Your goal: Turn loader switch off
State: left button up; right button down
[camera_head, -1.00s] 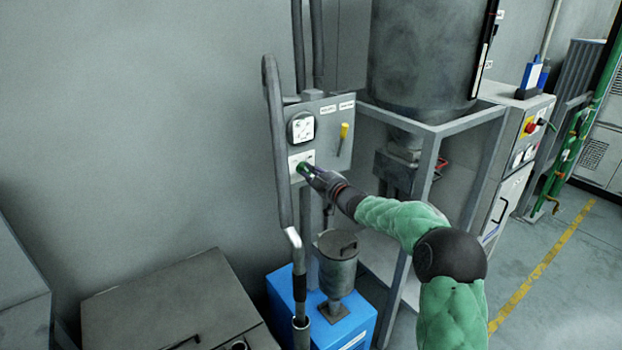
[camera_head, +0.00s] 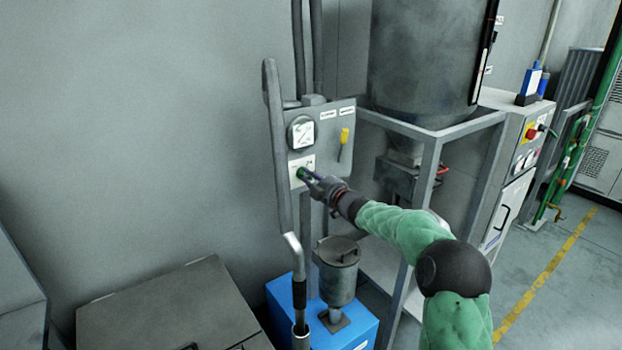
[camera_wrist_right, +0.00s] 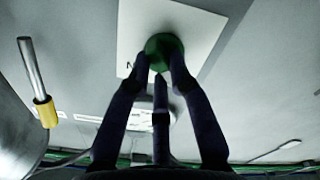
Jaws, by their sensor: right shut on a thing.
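The loader switch is a round green knob (camera_head: 302,173) on a white plate, low on the left of a grey control box (camera_head: 330,112) on the wall. In the right wrist view the green knob (camera_wrist_right: 163,52) sits between the fingertips, in front of its white plate (camera_wrist_right: 205,27). My right gripper (camera_head: 308,177) is shut on the knob, reaching in from the right. The fingers partly cover the knob, so its pointer position cannot be made out. My left gripper is not in view.
A dial (camera_head: 301,132) sits above the switch and a yellow-handled lever (camera_head: 344,136) to its right. A grey pipe (camera_head: 277,150) runs just left of the box. A metal canister (camera_head: 338,270) on a blue unit (camera_head: 366,325) stands below. A grey frame (camera_head: 430,165) stands right.

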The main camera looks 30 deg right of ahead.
jog(key=c, duration=1.1)
grip_release()
jog(key=shift+s, duration=0.1)
jog(key=s, duration=0.8)
jog(key=s+d, duration=0.1)
jog(key=s, duration=0.2)
jog(key=shift+s+f, duration=0.1)
jog(key=shift+s, duration=0.3)
